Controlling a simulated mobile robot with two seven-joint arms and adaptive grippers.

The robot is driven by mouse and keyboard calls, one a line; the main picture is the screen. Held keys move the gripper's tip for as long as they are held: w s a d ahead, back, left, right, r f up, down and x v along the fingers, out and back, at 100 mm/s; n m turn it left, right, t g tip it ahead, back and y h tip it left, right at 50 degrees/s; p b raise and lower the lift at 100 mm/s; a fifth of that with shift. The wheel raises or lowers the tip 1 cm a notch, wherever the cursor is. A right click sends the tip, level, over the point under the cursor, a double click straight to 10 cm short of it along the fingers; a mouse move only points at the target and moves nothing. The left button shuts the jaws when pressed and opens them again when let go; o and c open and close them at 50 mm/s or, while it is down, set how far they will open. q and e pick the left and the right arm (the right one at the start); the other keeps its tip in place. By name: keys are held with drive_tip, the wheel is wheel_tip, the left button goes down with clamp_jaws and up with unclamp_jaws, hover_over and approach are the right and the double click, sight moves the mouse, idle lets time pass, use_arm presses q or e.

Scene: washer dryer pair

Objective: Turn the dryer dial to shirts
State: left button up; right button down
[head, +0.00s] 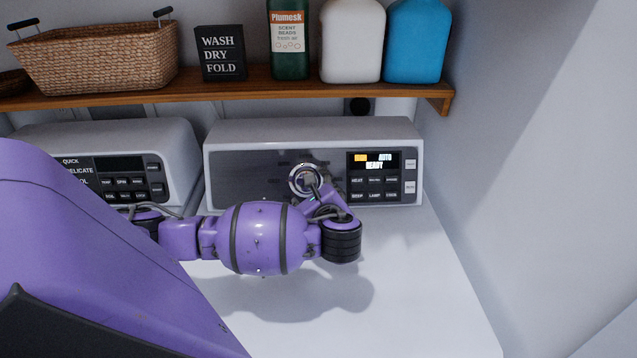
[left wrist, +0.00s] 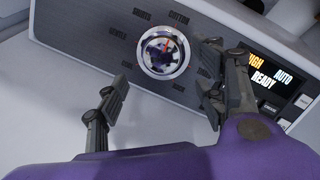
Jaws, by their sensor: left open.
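The dryer dial (head: 299,169) is a round silver knob on the dryer's dark control panel (head: 240,172); my left arm and gripper partly cover it in the head view. In the left wrist view the dial (left wrist: 163,52) is fully visible, with a small red mark on its face. Labels around it include what looks like "SHIRTS" (left wrist: 142,15) at the upper left and "COTTON" (left wrist: 179,18) at the upper right. My left gripper (left wrist: 166,90) is open and empty, its two fingers apart, one below left of the dial and one to its right. My right gripper is not visible.
The dryer display (head: 373,163) reads "AUTO READY", with buttons below it. The washer panel (head: 120,165) is at the left. A wooden shelf (head: 230,87) above holds a basket (head: 95,55), a sign and bottles. A white wall (head: 540,150) bounds the right side.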

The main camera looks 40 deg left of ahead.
sight(307, 192)
use_arm(q)
drive_tip(key=shift+x, duration=3.8)
drive_tip(key=c, duration=1.1)
drive_tip(key=n+g, duration=0.1)
drive_tip(key=n, duration=0.3)
drive_tip(key=shift+f, duration=0.1)
drive_tip(key=shift+n+g+h, duration=0.4)
drive_tip(key=shift+n, duration=1.9)
